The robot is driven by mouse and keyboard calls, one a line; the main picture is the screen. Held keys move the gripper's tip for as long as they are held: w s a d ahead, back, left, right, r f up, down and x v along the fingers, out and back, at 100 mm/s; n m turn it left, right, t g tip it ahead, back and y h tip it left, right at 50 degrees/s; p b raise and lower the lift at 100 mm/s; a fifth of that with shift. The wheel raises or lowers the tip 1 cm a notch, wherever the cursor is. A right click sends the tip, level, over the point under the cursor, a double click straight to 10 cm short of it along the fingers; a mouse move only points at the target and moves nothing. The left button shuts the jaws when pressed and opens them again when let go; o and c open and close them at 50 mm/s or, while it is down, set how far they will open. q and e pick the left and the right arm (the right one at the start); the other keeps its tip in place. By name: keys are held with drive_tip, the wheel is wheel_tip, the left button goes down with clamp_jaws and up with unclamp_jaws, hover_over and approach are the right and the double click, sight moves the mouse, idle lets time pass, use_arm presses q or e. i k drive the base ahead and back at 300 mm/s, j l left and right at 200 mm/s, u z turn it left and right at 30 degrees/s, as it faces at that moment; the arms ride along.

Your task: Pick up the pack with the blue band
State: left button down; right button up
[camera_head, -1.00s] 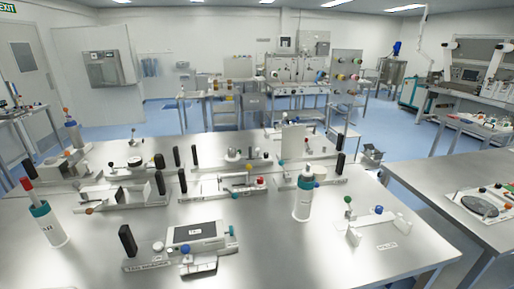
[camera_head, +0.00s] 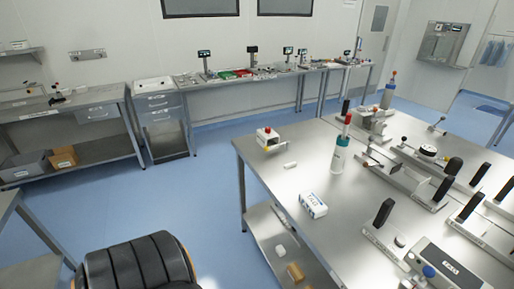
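A small white pack (camera_head: 313,205) with blue marking lies near the left part of the steel table (camera_head: 290,238), in the lower middle of the camera_head view. The blue looks like print or a band; it is too small to tell which. No other pack with clear blue shows on this table. A white bottle with a teal collar and red top (camera_head: 341,150) stands behind it. Neither of my grippers is in view.
A white device with a red knob (camera_head: 268,139) and a small white piece (camera_head: 290,165) are on the same table. Several fixtures with black handles crowd its right side. A black ribbed seat-like object (camera_head: 135,265) is at the bottom left. Blue floor (camera_head: 180,205) is open between the benches.

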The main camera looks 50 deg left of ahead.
sight(316, 208)
drive_tip(key=u, duration=1)
drive_tip(key=i+j, duration=0.15)
drive_tip(key=j, duration=0.15)
drive_tip(key=i+j+z, duration=0.1)
drive_tip(key=j, duration=0.2)
